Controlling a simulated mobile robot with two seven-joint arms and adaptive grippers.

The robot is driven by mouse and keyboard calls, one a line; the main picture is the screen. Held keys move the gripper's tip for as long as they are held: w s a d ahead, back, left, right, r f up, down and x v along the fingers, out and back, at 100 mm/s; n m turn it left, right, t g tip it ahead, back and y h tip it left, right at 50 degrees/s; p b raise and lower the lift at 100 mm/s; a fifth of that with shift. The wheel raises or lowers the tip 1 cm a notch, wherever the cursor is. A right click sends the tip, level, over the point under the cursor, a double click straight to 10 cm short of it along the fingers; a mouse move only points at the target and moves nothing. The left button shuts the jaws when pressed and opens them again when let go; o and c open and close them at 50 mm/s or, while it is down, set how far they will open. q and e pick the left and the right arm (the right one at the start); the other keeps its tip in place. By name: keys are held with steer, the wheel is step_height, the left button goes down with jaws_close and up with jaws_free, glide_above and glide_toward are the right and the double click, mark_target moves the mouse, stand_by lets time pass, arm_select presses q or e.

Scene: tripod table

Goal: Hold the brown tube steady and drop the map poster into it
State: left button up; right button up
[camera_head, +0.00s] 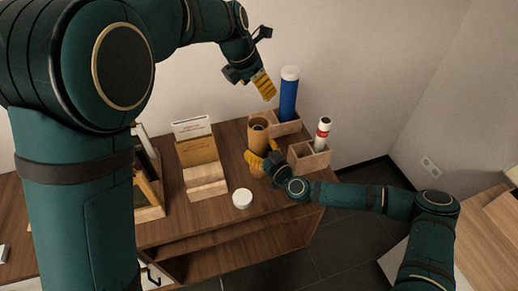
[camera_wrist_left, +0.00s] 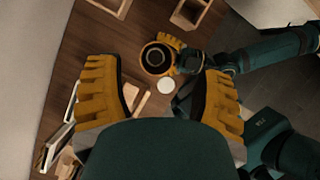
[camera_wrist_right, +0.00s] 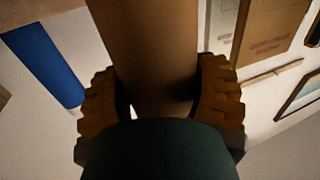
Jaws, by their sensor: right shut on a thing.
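The brown tube (camera_head: 258,132) stands upright on the wooden table, its dark open top facing up. My right gripper (camera_head: 262,160) is shut around it below the rim; the tube fills the jaws in the right wrist view (camera_wrist_right: 150,50). My left gripper (camera_head: 265,88) is open and empty, above and behind the tube. In the left wrist view its fingers (camera_wrist_left: 160,85) are wide apart, with the tube's opening (camera_wrist_left: 157,58) below. A blue roll with a white cap (camera_head: 289,95) and a white roll with a red band (camera_head: 322,136) stand in wooden boxes. I cannot tell which is the map poster.
The blue roll's box (camera_head: 286,125) and the white roll's box (camera_head: 310,156) stand right of the tube. A round white lid (camera_head: 242,199) lies in front. A card holder (camera_head: 203,175) and frames stand left. The wall is close behind.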

arm_select(q)
steer(key=v, duration=1.2)
arm_select(e)
steer(key=o, duration=1.3)
steer(key=v, duration=1.2)
